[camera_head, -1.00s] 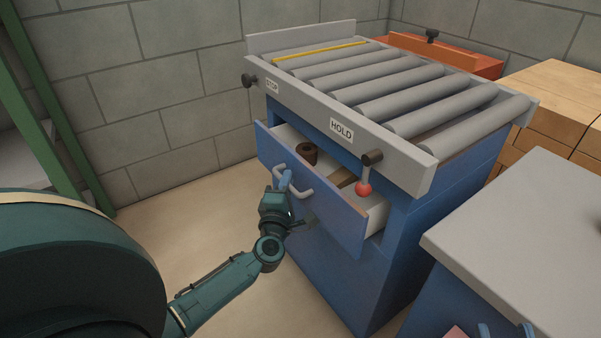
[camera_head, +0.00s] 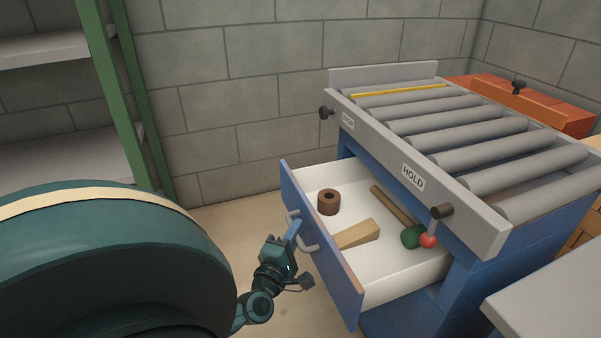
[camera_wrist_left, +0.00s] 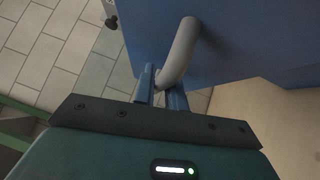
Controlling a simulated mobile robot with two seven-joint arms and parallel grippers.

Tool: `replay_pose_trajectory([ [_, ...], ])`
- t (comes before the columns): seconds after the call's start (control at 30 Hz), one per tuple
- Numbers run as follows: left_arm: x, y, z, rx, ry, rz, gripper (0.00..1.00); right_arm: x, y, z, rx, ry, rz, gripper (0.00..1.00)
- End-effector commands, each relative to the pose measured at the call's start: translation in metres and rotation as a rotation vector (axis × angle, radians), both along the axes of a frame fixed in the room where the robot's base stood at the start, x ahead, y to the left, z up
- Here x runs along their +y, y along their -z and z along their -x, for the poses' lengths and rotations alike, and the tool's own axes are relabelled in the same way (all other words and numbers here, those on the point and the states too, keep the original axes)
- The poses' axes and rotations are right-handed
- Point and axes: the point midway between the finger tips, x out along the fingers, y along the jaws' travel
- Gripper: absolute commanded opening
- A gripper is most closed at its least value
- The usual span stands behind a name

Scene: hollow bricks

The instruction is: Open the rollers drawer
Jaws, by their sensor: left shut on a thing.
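The rollers drawer (camera_head: 335,262) under the roller table is pulled well out, with a blue front and white inside. Its grey handle (camera_head: 308,243) is on the front; it also shows in the left wrist view (camera_wrist_left: 182,50). My left gripper (camera_head: 294,232) is shut on the handle, its blue fingers on either side of the bar in the left wrist view (camera_wrist_left: 161,88). In the drawer lie a brown ring (camera_head: 329,201), a wooden wedge (camera_head: 356,234) and a stick (camera_head: 392,205) with a green end (camera_head: 411,237). My right gripper is not in view.
A grey-topped cabinet (camera_head: 550,300) is at the lower right. A green-posted shelf (camera_head: 115,100) stands at the left. Floor is bare between shelf and drawer.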

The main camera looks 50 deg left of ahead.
Motion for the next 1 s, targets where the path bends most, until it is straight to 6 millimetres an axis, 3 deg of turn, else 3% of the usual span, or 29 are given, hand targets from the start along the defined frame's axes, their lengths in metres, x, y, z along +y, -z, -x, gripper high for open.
replay_pose_trajectory([
  [0.2,-0.002,0.001,0.0,0.003,0.004,0.002,0.0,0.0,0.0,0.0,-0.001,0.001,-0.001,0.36],
  [0.23,-0.002,0.001,0.0,0.003,0.004,0.002,0.15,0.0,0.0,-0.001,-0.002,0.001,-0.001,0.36],
  [0.3,-0.002,0.001,0.0,0.003,0.004,0.002,0.21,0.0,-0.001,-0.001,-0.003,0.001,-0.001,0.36],
  [0.63,-0.003,0.001,0.004,0.003,0.001,0.001,0.22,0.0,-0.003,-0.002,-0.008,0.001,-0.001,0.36],
  [0.77,-0.01,0.003,0.021,0.006,0.002,0.001,0.22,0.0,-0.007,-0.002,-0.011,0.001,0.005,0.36],
  [1.0,-0.031,0.01,0.071,0.007,0.002,0.003,0.22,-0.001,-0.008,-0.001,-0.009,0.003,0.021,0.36],
])
